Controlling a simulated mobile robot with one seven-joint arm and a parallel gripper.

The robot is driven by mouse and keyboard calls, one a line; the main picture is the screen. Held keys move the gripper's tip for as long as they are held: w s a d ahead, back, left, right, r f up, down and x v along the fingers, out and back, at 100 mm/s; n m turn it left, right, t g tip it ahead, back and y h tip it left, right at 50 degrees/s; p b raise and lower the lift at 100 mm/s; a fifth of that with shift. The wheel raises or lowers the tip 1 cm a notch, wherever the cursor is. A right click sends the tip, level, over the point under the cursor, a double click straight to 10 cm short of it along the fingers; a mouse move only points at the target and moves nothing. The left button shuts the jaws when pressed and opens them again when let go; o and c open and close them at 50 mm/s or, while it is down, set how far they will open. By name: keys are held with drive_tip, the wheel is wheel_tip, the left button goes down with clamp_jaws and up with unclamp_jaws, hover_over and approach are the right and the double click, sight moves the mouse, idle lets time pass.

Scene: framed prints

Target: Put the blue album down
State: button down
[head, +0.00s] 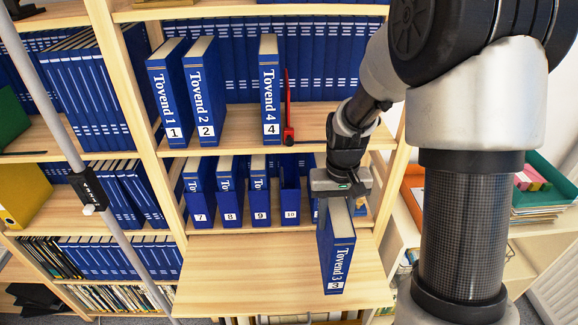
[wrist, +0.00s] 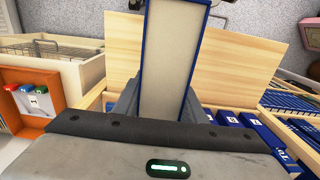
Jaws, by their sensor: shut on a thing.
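The blue album (head: 337,252), labelled "Tovend 3", is upright with its spine facing the head camera. My gripper (head: 339,200) is shut on its top end from above. In the wrist view the album's pale top edge (wrist: 172,62), framed in blue, runs away between the fingers of my gripper (wrist: 160,100). The album hangs over the right part of a light wooden board (head: 235,280) that juts out in front of the shelves. I cannot tell whether its lower end touches the board.
Albums 1 (head: 170,95), 2 (head: 203,90) and 4 (head: 270,90) stand on the shelf above, with a gap between 2 and 4. A red bookend (head: 288,125) stands beside 4. Albums 7 to 10 (head: 230,195) stand below. The board's left and middle are clear. A grey pole (head: 65,140) rises at left.

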drive_tip(key=w+a+f+b, duration=0.1)
drive_tip(key=a+f+b, duration=0.2)
drive_tip(key=f, duration=0.5)
drive_tip(key=shift+b, duration=0.6)
drive_tip(key=shift+f, duration=0.2)
drive_tip(key=c, duration=1.1)
unclamp_jaws()
drive_tip(key=shift+s, duration=0.1)
